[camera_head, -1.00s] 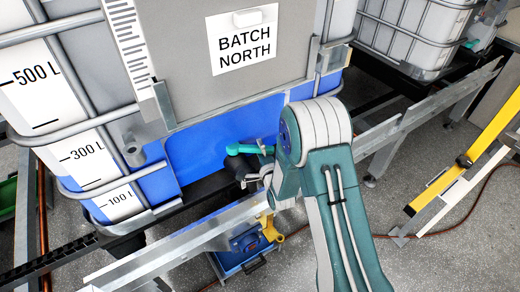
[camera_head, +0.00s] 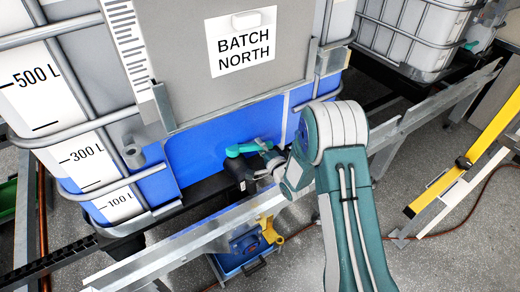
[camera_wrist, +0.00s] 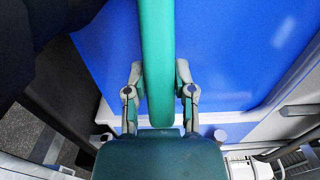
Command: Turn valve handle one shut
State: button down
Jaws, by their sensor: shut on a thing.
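The teal valve handle (camera_head: 240,150) sits on a black valve (camera_head: 239,170) low on the front of the tank labelled BATCH NORTH. My gripper (camera_head: 270,156) is at the handle's right end. In the wrist view the handle (camera_wrist: 158,50) runs up the middle of the picture, and my gripper (camera_wrist: 159,95) has one finger on each side of it, shut on it. The handle points sideways across the tank front in the head view. The gripper and my arm hide part of the valve's right side.
The BATCH NORTH tank (camera_head: 195,150) has a metal cage around it. A grey rail (camera_head: 190,240) runs in front, below the valve. A blue box with a yellow fitting (camera_head: 240,248) stands below. A yellow post (camera_head: 465,155) is at the right.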

jog(key=shift+w+a+f+n+g+y, duration=0.1)
jog(key=shift+w+a+n+g+y, duration=0.15)
jog(key=shift+w+n+g+y, duration=0.45)
jog(key=shift+w+a+f+n+g+y, duration=0.2)
jog(key=shift+w+n+g+y, duration=0.15)
jog(key=shift+n+g+y, duration=0.65)
jog(key=shift+w+a+f+n+g+y, duration=0.1)
jog(key=shift+w+a+n+g+y, duration=0.15)
jog(key=shift+w+n+g+y, duration=0.5)
jog(key=shift+s+r+g, duration=0.1)
jog(key=shift+s+g, duration=0.15)
jog(key=shift+c, duration=2.2)
grip_release()
jog(key=shift+w+a, duration=0.15)
jog(key=shift+r, duration=0.1)
